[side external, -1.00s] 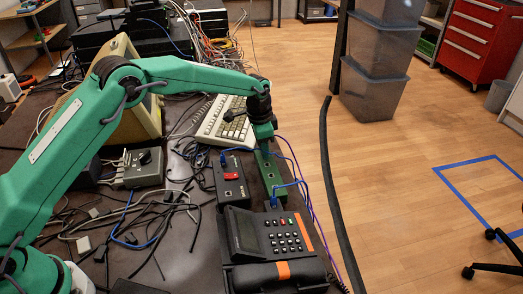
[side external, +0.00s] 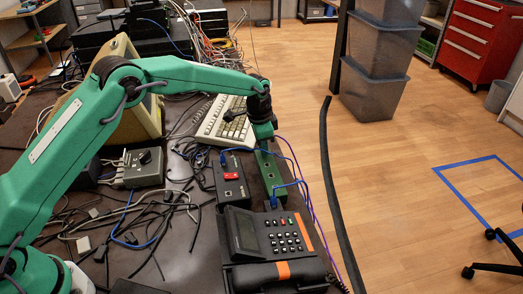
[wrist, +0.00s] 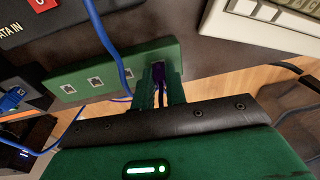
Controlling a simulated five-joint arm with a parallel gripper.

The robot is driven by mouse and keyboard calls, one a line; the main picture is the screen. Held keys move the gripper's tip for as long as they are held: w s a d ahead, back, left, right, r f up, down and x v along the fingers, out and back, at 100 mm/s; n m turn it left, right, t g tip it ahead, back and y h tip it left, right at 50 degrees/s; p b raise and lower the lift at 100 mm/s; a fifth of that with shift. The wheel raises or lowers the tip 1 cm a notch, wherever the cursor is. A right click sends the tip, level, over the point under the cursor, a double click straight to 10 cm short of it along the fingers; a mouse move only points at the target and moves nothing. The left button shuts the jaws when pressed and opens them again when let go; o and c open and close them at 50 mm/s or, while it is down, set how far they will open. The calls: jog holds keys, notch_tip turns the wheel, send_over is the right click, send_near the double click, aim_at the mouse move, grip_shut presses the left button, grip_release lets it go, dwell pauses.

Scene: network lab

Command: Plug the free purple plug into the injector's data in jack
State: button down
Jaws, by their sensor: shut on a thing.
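The injector (side external: 231,185) is a black box with a red patch, left of the green strip in the side view. Its DATA IN lettering (wrist: 10,32) shows at the wrist view's upper left; the data in jack itself I cannot make out. The green strip (wrist: 75,72) has several square jacks. My gripper (wrist: 158,88) is shut on the purple plug (wrist: 158,72), at the strip's right end in the wrist view. I cannot tell how deep the plug sits there. In the side view my gripper (side external: 265,143) is over the strip's far end, and the plug is hidden.
A blue cable (wrist: 112,45) crosses the wrist view in front of the strip. Another blue plug (side external: 274,202) is at the strip's near end. A desk phone (side external: 268,235) stands close in front, a keyboard (side external: 222,122) behind. Loose cables (side external: 150,215) cover the table to the left.

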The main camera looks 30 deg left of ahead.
jog(key=shift+r, duration=0.75)
jog(key=shift+r, duration=0.75)
jog(key=shift+r, duration=0.3)
jog(key=shift+r, duration=0.3)
jog(key=c, duration=2)
grip_release()
jog(key=shift+c, duration=0.2)
grip_shut()
